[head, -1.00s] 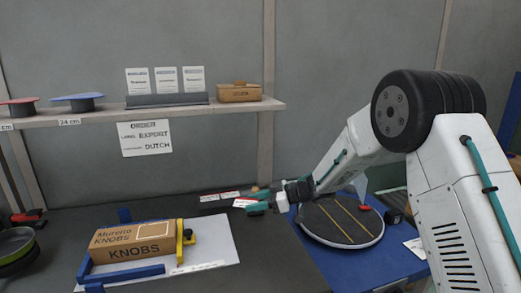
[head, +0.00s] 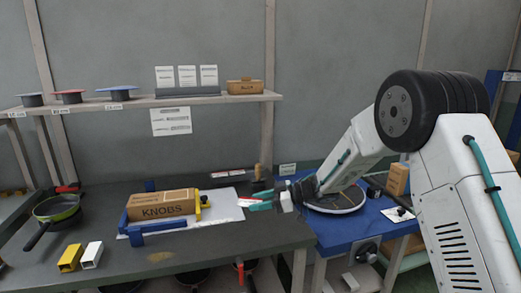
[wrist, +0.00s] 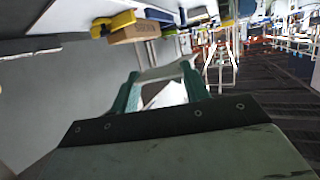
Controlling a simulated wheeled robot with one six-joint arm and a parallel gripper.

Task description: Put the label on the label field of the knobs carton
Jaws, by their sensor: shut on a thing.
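The knobs carton (head: 168,210) is a brown box with KNOBS on its front. It lies on a white board (head: 226,207) between blue rails (head: 158,226) and a yellow clamp (head: 204,199).
A blue table (head: 320,224) with a round dark plate (head: 336,201) stands at the right. Pans (head: 56,208) and yellow and white blocks (head: 71,257) are at the left. A shelf (head: 150,102) with cards and a small brown box (head: 245,87) runs above.

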